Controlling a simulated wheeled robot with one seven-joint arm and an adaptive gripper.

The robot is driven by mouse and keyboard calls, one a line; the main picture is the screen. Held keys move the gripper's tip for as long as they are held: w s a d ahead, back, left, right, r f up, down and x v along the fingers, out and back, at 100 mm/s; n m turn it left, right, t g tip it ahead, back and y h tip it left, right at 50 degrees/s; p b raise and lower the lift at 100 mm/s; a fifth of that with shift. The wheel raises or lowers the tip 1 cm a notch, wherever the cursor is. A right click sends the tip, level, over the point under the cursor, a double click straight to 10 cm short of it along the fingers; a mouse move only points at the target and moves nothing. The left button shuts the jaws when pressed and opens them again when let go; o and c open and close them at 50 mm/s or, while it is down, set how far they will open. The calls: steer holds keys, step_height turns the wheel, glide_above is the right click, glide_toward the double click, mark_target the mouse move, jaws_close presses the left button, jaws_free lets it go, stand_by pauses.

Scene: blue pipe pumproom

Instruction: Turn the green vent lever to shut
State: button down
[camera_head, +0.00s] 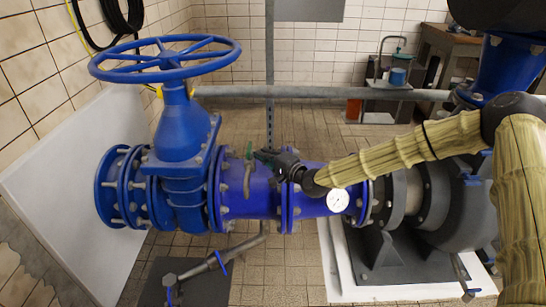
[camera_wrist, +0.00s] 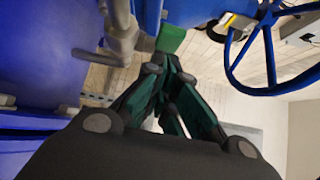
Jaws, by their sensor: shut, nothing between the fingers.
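The green vent lever (camera_wrist: 172,38) shows in the wrist view as a flat green piece just beyond my fingertips. It sits beside a grey vent fitting (camera_wrist: 120,38) on the blue pipe. My gripper (camera_wrist: 166,66) is shut and empty, its fingertips close to the lever's near end; I cannot tell whether they touch. In the head view my gripper (camera_head: 268,157) is above the blue pipe (camera_head: 250,195), by the bent grey vent tube (camera_head: 248,178).
A large blue handwheel (camera_head: 165,60) on a gate valve (camera_head: 182,130) stands left of my gripper. A pressure gauge (camera_head: 338,201) is on the pipe below my arm. A grey rail (camera_head: 330,94) crosses behind.

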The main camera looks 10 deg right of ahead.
mark_target(248, 157)
steer(key=shift+w+a, duration=0.1)
steer(key=shift+a, duration=0.35)
steer(key=shift+s+a+m+t+h+p, duration=0.2)
steer(key=shift+m+t+h+p, duration=0.2)
steer(key=shift+h, duration=0.25)
steer(key=shift+s+a+m+t+h+p, duration=0.2)
steer(key=shift+m+t+h+p, duration=0.1)
steer(key=shift+m+h+p, duration=0.25)
steer(key=shift+s+a+r+m+t+h, duration=0.1)
steer(key=shift+a+m+t+h, duration=0.2)
steer(key=shift+h, duration=0.5)
steer(key=shift+s+a+m+t+h, duration=0.25)
steer(key=shift+a+m+h, duration=0.25)
steer(key=shift+a, duration=0.2)
steer(key=shift+s+a+m+t+h, duration=0.15)
steer(key=shift+s+a+m+h, duration=0.15)
steer(key=shift+a+h, duration=0.35)
steer(key=shift+a, duration=0.1)
stand_by(1.2)
